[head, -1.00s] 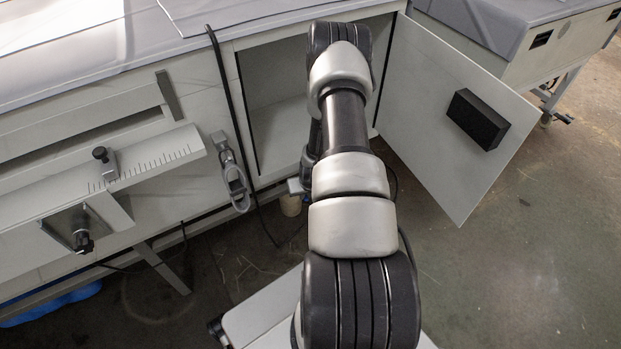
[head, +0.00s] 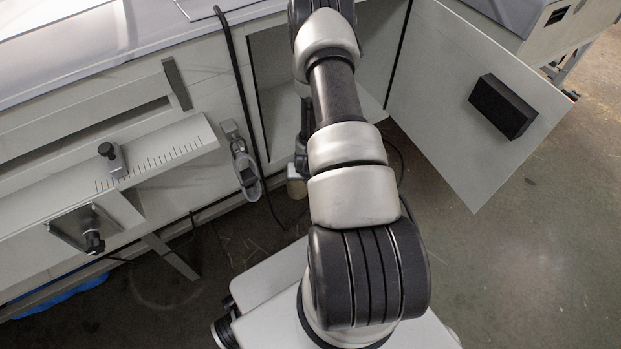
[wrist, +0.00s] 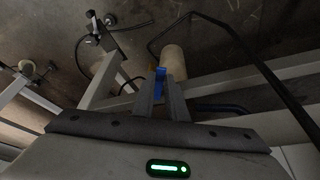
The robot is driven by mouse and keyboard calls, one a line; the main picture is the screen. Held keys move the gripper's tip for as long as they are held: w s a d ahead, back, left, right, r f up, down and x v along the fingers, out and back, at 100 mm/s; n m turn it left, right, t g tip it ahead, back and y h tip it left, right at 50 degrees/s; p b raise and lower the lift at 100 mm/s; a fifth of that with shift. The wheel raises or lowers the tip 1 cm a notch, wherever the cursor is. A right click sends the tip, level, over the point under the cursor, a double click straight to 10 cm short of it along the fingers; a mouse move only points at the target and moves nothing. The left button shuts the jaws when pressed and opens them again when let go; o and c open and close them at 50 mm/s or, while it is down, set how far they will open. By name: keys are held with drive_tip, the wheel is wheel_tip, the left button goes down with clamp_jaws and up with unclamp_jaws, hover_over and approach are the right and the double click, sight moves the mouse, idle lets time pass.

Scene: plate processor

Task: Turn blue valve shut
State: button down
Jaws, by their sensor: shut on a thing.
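The blue valve (wrist: 160,73) shows as a small blue piece between my fingertips in the wrist view. My gripper (wrist: 163,86) is shut on it, with the fingers close together on either side. The fingers hide most of the valve, and I cannot tell its exact angle. In the head view my own arm covers the valve and most of the gripper.
A pale cylinder (wrist: 174,60) stands just beyond the fingertips. A black hose (wrist: 232,38) loops nearby. In the head view an open cabinet door (head: 450,100) with a black block (head: 503,106) stands right of my arm. A ruled ledge (head: 150,160) juts out at the left.

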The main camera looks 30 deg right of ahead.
drive_tip(key=c, duration=1.8)
unclamp_jaws()
drive_tip(key=shift+o, duration=0.2)
drive_tip(key=p+v, duration=0.4)
drive_tip(key=v, duration=1.3)
drive_tip(key=shift+r+p, duration=0.25)
drive_tip(key=shift+p, duration=0.05)
drive_tip(key=shift+s+d, duration=0.1)
